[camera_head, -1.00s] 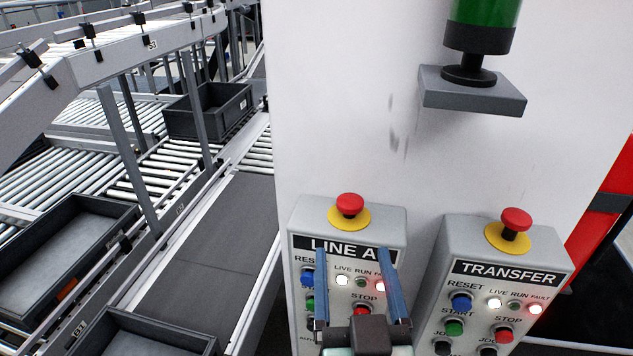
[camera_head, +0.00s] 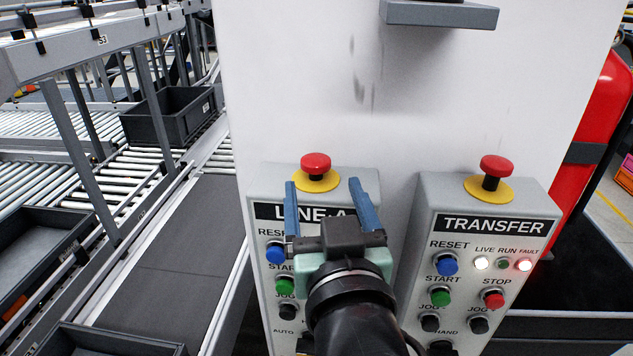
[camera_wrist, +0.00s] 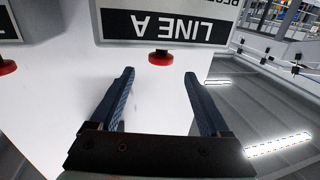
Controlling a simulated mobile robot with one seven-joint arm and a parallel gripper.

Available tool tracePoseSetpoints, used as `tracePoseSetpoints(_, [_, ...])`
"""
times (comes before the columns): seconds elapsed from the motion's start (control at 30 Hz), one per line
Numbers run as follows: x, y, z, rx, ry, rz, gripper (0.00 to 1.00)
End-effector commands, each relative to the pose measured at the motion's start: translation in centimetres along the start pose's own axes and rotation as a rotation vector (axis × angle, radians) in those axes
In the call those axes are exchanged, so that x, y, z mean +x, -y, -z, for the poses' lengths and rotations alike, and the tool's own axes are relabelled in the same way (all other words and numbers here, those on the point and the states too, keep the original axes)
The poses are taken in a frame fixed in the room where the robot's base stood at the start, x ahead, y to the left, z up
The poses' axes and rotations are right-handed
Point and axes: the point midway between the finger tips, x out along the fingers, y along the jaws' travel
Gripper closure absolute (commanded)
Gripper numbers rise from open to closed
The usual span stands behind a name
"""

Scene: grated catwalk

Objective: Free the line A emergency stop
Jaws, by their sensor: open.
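The line A emergency stop (camera_head: 315,163) is a red mushroom button on a yellow collar (camera_head: 316,182), on top of the grey LINE A box (camera_head: 388,190). Its cap sits low, close to the collar. My gripper (camera_head: 322,184) is open and empty, with its blue fingers in front of the LINE A label and their tips near collar height. The wrist view, which is upside down, shows the red cap (camera_wrist: 160,58) between and beyond the two fingertips (camera_wrist: 160,74). I see no contact with it. My gripper hides part of the label and several line A controls.
The TRANSFER box (camera_head: 497,222) stands close on the right; its red stop (camera_head: 496,165) sits higher, showing a black stem. A white wall (camera_head: 420,90) is behind, with a grey shelf (camera_head: 440,13) above. Conveyors with dark totes (camera_head: 172,115) lie left.

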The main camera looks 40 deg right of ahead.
Motion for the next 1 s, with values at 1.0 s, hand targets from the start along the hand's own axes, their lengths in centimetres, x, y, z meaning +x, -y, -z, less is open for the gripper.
tracePoseSetpoints(1.0, [7.8, 0.0, 0.0, -0.001, -0.001, 0.002, 0.38])
